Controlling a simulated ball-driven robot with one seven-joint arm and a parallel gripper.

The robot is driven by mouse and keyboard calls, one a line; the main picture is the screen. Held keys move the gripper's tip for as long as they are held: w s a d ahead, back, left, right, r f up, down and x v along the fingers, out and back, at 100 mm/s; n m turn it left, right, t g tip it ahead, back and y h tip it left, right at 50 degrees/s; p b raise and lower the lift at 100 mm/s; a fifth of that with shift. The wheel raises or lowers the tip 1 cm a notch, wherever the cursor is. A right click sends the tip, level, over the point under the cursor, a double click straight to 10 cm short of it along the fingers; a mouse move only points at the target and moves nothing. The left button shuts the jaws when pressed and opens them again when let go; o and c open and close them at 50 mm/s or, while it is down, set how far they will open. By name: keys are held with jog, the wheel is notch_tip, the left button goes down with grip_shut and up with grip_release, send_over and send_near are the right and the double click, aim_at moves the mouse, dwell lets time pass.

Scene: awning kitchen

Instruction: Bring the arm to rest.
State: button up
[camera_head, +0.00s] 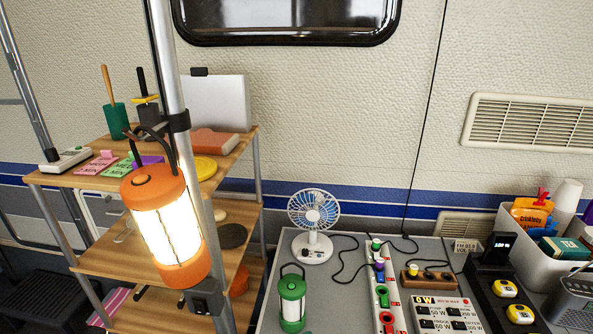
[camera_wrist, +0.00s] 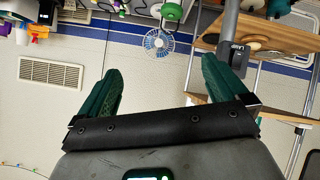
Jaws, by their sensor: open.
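My gripper (camera_wrist: 160,88) shows in the wrist view with its two dark green fingers spread wide apart. Nothing is between the fingers. The wrist picture is upside down: the wall fills its lower part, and the table and shelf are along its top. The gripper and arm do not show in the head view.
A pole holds a lit orange lantern (camera_head: 165,222) in front of a wooden shelf (camera_head: 75,180). A grey table (camera_head: 340,300) carries a small fan (camera_head: 314,215), a green lantern (camera_head: 292,300), a power strip (camera_head: 385,300) and a white bin (camera_head: 535,262). A vent (camera_head: 530,122) is on the wall.

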jog(key=d+f+g+h, duration=0.1)
jog(key=d+f+g, duration=0.4)
jog(key=d+f, duration=1.6)
jog(key=s+d+f+m+g+y, duration=0.1)
jog(key=s+d+f+g, duration=0.1)
jog(key=s+d+f, duration=0.3)
jog(key=s+d+f+m+g+y, duration=0.1)
jog(key=s+d+f, duration=0.4)
jog(key=s, duration=0.6)
jog(key=shift+s+d+m+g+y, duration=0.2)
jog(key=shift+d+m+g+y, duration=0.25)
jog(key=shift+d+g, duration=0.35)
jog(key=shift+a, duration=0.15)
